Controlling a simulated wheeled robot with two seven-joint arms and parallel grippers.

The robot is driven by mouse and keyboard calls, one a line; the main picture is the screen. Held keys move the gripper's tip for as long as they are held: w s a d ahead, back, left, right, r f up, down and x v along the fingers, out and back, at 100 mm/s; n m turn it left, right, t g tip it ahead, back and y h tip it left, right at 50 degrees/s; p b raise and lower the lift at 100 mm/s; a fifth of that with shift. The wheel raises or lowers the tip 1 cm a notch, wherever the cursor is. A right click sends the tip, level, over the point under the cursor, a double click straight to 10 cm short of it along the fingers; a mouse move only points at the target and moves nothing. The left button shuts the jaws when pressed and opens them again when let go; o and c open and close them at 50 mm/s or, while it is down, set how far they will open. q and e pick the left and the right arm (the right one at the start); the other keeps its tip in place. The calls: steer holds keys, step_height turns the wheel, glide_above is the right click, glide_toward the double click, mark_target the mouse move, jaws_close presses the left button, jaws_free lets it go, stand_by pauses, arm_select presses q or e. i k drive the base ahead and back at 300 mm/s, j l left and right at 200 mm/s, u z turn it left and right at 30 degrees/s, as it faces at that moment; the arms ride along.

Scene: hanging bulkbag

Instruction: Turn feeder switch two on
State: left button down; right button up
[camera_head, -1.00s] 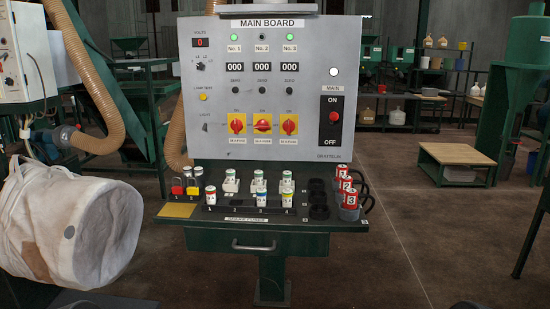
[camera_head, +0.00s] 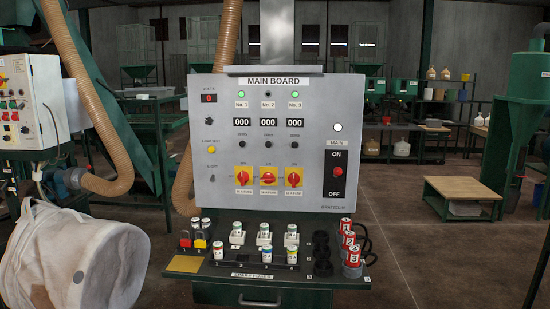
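The grey main board (camera_head: 310,150) stands facing me. Its three feeder switches are red rotary knobs on yellow plates. The middle one, switch two (camera_head: 268,178), has its handle lying roughly level. Switch one (camera_head: 243,178) and switch three (camera_head: 293,178) have their handles roughly upright. The No. 2 lamp (camera_head: 268,94) is dark, while the No. 1 lamp (camera_head: 241,94) and the No. 3 lamp (camera_head: 295,94) glow green. Neither of my grippers shows in the view.
A green shelf below the board bears several fuses, white fuse holders (camera_head: 264,235), padlocks (camera_head: 201,243) and red-white numbered cylinders (camera_head: 350,256). The main switch (camera_head: 337,171) is on the board's right. Floor at right is open.

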mark_target(268, 178)
steer(key=i+l+u, duration=0.1)
steer(key=l, duration=0.2)
steer(key=i+l+u, duration=0.15)
steer(key=l, duration=0.2)
steer(key=i+l+u, duration=0.1)
steer(key=l, duration=0.25)
steer(key=i+l+u, duration=0.15)
steer(key=l, duration=0.2)
steer(key=i+l+u, duration=0.1)
steer(key=l, duration=0.3)
